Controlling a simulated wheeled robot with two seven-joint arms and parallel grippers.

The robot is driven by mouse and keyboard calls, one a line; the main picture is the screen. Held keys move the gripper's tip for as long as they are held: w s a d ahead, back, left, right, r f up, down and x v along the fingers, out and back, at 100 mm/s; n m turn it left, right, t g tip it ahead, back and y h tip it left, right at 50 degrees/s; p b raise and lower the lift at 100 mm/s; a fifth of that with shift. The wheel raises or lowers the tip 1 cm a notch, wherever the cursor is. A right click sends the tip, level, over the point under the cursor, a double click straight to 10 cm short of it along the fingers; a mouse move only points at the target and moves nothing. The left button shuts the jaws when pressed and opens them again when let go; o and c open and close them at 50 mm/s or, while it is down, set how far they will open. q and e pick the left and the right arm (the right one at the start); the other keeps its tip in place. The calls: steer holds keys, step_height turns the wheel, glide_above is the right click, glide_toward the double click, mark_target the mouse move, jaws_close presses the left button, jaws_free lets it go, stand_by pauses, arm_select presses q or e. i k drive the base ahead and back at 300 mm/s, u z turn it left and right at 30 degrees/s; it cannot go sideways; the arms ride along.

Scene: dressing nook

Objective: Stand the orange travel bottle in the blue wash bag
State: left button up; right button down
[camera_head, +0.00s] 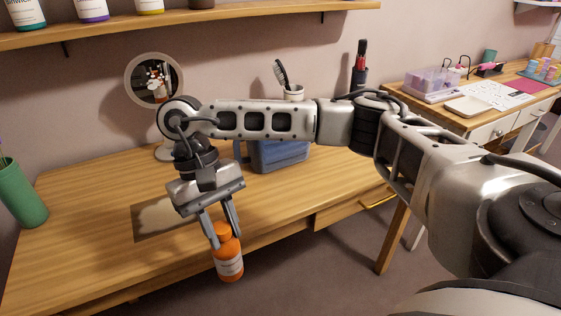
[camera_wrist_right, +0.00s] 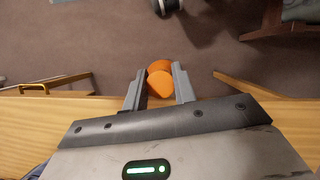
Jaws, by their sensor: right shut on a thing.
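The orange travel bottle (camera_head: 228,262) with a pale label hangs upright below my right gripper (camera_head: 222,238). The gripper is shut on its cap. In the head view the bottle appears at the front edge of the table, and in the right wrist view its orange top (camera_wrist_right: 160,82) sits between the fingers (camera_wrist_right: 158,90) with the floor beyond. The blue wash bag (camera_head: 280,153) stands on the table further back and to the right, partly hidden behind my right arm. Its opening is hidden. My left gripper is not in view.
The wooden table (camera_head: 80,220) bears a round mirror (camera_head: 154,80), a green vase (camera_head: 22,193), a grey-brown mat (camera_head: 150,220), a white cup with a brush (camera_head: 293,92) and a dark brush holder (camera_head: 359,77). A shelf (camera_head: 230,16) runs above. The table's left front is clear.

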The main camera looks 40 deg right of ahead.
mark_target(292, 155)
steer(key=u, duration=1.7)
steer(key=k, duration=1)
steer(key=z, duration=1.7)
